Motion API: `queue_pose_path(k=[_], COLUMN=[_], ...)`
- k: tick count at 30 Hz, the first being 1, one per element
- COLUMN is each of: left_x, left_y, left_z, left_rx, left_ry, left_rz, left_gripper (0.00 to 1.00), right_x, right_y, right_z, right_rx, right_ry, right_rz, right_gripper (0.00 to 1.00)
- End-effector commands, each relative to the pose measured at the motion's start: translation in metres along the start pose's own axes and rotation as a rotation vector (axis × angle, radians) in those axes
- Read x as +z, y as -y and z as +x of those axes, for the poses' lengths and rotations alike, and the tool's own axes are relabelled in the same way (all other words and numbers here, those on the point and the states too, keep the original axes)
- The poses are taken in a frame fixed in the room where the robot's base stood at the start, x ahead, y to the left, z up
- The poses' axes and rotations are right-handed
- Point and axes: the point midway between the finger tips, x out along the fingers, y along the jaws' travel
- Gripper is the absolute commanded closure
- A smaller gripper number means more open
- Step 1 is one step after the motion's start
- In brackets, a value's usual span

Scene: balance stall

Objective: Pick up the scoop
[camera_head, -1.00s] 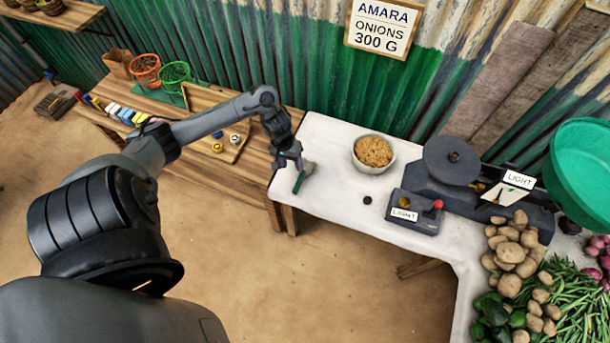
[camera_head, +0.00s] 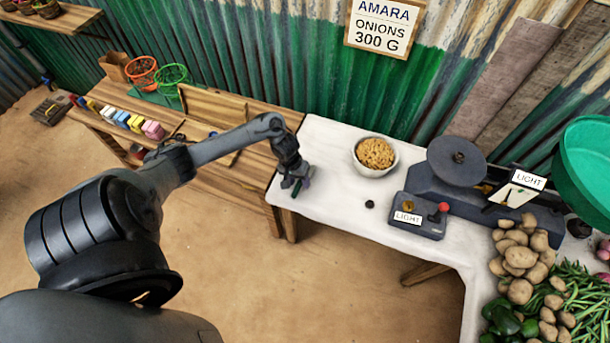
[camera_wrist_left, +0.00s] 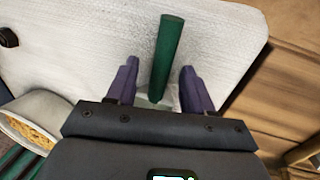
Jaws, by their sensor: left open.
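The scoop's green handle (camera_wrist_left: 167,50) shows in the left wrist view, lying over the white tabletop between my left gripper's two purple fingers. The scoop's far part is hidden behind the gripper body. My left gripper (camera_wrist_left: 160,68) is open, with a gap on each side of the handle. In the head view my left gripper (camera_head: 296,187) is low at the left end of the white table and hides most of the scoop. My right gripper is not in view.
A bowl of yellow-brown food (camera_head: 375,154) stands to the right of the gripper on the white table (camera_head: 335,190). Beyond it are a small dark box with a red knob (camera_head: 418,216), a scale (camera_head: 457,160) and potatoes (camera_head: 520,258). A wooden bench (camera_head: 255,165) adjoins on the left.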

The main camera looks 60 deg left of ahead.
Motion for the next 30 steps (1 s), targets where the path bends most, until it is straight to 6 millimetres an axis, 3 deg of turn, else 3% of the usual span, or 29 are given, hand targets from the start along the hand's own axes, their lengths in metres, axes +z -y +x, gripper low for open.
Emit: queue_pose_path(k=[10, 20, 30], left_x=[-0.0006, -0.0004, -0.0007], left_y=[0.0001, 0.0002, 0.0000], left_z=[0.0061, 0.0060, 0.0051], left_rx=[-0.001, -0.001, -0.001], left_ry=[-0.002, -0.002, -0.003], left_rz=[-0.001, -0.001, 0.000], left_gripper=[0.48, 0.99, 1.00], right_x=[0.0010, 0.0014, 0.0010], right_y=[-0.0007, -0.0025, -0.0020], right_z=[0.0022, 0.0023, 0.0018], right_rx=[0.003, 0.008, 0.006], right_ry=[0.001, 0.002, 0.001], right_rz=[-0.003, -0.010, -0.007], right_gripper=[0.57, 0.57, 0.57])
